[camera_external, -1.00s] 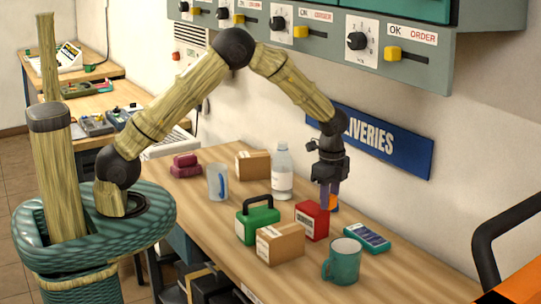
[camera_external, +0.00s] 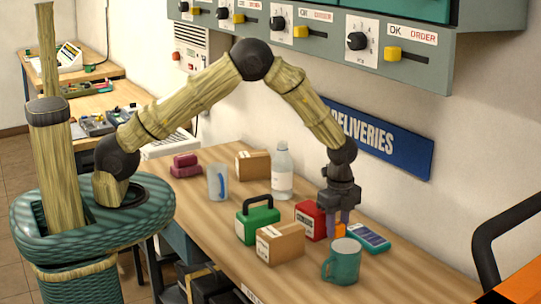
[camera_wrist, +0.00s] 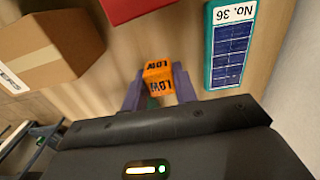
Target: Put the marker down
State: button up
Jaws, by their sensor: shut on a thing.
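The marker (camera_wrist: 158,70) is a small orange block with black "LOW" lettering. In the wrist view it sits between the purple fingers of my gripper (camera_wrist: 160,88), which is shut on it. In the external view my gripper (camera_external: 339,216) points down over the table, between the red box (camera_external: 310,218) and the teal mug (camera_external: 341,264). A bit of the orange marker (camera_external: 339,230) shows just behind the mug's rim. Its lower part is hidden there, so I cannot tell whether it touches the table.
A teal device (camera_external: 367,238) marked "No. 36" (camera_wrist: 231,45) lies right of my gripper. A cardboard box (camera_external: 280,244), a green case (camera_external: 257,222), a bottle (camera_external: 282,172) and a clear mug (camera_external: 217,182) stand leftward. The wooden table (camera_external: 300,283) has bare room at its front.

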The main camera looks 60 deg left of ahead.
jog(key=shift+f, duration=0.4)
jog(key=shift+f+p, duration=0.45)
jog(key=shift+f, duration=1.4)
jog(key=shift+f, duration=0.2)
jog(key=o, duration=1)
jog(key=shift+o, duration=0.2)
jog(key=shift+r, duration=0.1)
